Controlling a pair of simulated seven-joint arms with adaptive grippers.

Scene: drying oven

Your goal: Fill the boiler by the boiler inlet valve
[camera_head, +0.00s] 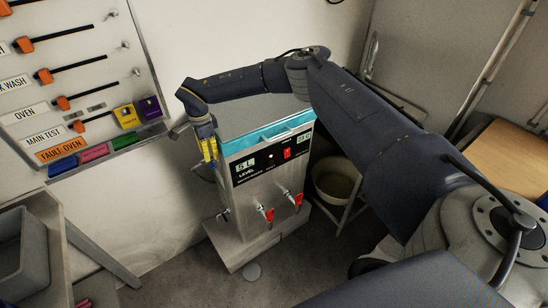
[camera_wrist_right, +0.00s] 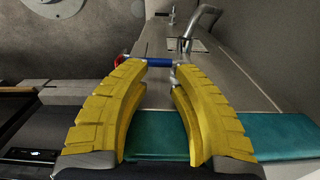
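The boiler (camera_head: 262,185) is a grey metal box on a stand, with a teal strip along its top, a "5 L" level display, a red switch and two front taps with red handles. My right gripper (camera_head: 208,150) has yellow fingers and hangs at the boiler's upper left edge. In the right wrist view its fingers (camera_wrist_right: 162,68) are spread. A short blue handle (camera_wrist_right: 158,62), apparently the inlet valve's, shows between or just beyond the fingertips, beside a bent metal pipe (camera_wrist_right: 187,45). I cannot tell if they touch. My left gripper is out of view.
A wall board (camera_head: 75,75) with several orange-handled levers and labels hangs at the left. A grey bin (camera_head: 22,240) stands at the lower left. A round pale basin (camera_head: 337,182) is right of the boiler, and a wooden surface (camera_head: 508,165) is at the far right.

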